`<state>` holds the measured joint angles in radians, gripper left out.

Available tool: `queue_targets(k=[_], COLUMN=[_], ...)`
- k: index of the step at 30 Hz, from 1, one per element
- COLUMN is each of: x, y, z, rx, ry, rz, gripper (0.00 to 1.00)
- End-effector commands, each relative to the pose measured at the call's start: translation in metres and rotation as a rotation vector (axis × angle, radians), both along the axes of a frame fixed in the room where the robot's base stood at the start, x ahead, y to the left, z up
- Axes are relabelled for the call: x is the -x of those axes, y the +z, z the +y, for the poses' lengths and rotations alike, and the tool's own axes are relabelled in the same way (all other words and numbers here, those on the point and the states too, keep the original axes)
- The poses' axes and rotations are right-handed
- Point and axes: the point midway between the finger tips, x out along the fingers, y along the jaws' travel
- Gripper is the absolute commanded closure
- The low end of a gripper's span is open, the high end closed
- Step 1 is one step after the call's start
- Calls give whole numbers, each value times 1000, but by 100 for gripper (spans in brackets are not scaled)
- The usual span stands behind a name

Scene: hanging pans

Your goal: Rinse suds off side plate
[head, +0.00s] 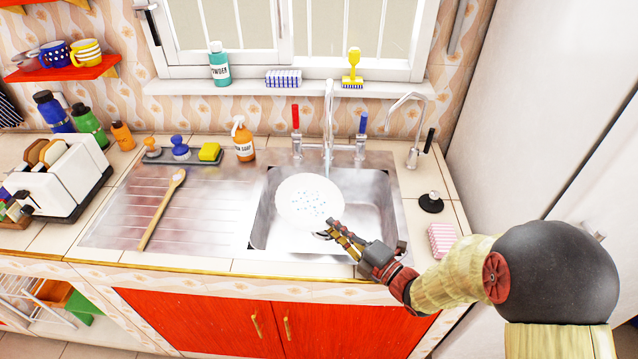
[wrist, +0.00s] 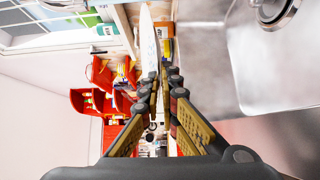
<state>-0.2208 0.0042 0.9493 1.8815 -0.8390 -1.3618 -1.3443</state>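The white side plate (head: 308,187) is over the sink basin (head: 378,225), in front of the tall middle tap (head: 328,115). Its face shows to the head camera, with small blue specks across the middle. My gripper (head: 328,234) is shut on the plate's lower right rim. In the wrist view, the plate (wrist: 149,42) is seen edge-on, clasped between the fingertips (wrist: 160,78). I cannot tell if water runs from the tap. A red-handled lever (head: 295,118) and a blue-handled lever (head: 361,124) flank the tap.
The drainboard (head: 190,213) left of the basin holds a wooden brush (head: 162,208). A soap spray bottle (head: 242,140) and yellow sponge (head: 209,152) stand behind. A second tap (head: 413,155), black plug (head: 431,202) and pink sponge (head: 441,240) are on the right. A toaster (head: 58,176) is at left.

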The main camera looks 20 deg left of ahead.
Motion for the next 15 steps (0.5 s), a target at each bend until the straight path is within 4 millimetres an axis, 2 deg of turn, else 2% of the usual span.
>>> queue_targets(k=[11, 15], x=[0, 6], y=[1, 7], z=[0, 1], rx=[-1, -2], ry=[0, 0], rz=[-2, -3], gripper=[100, 100])
